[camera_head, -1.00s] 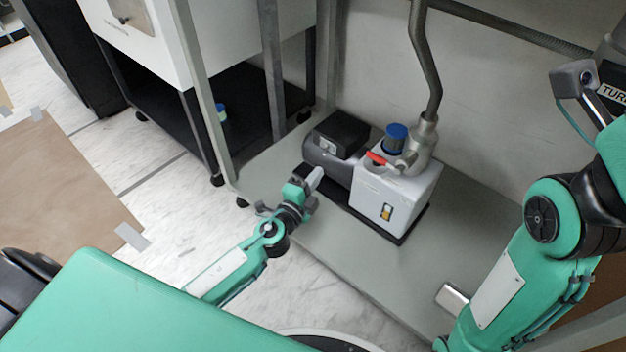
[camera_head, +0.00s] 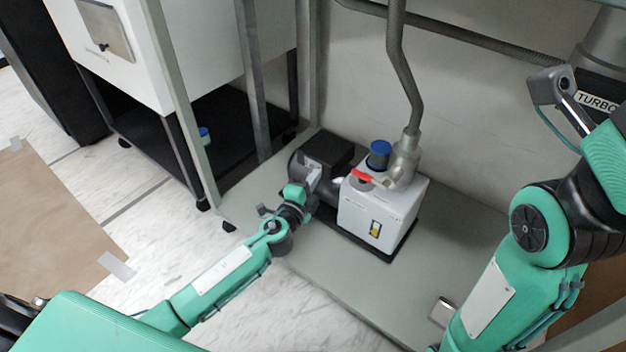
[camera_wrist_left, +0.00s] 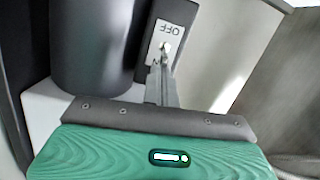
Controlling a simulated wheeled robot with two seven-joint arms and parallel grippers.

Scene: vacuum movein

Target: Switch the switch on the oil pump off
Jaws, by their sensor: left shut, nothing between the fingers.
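The oil pump is on the low grey platform, with a dark motor, a white oil case (camera_head: 378,207) and a black box (camera_head: 328,148) on top. Its switch plate (camera_wrist_left: 163,38) shows in the left wrist view with an upside-down OFF and a partly hidden lower label. The small pale switch lever (camera_wrist_left: 166,46) sits between them. My left gripper (camera_head: 314,172) is at the box's near side, shut and empty. In the left wrist view its fingertips (camera_wrist_left: 161,70) are just below the lever; whether they touch it I cannot tell.
A red-handled valve (camera_head: 366,177) and a blue cap (camera_head: 379,154) top the oil case, with a metal hose (camera_head: 402,75) rising from it. Frame posts (camera_head: 180,100) stand left of the pump.

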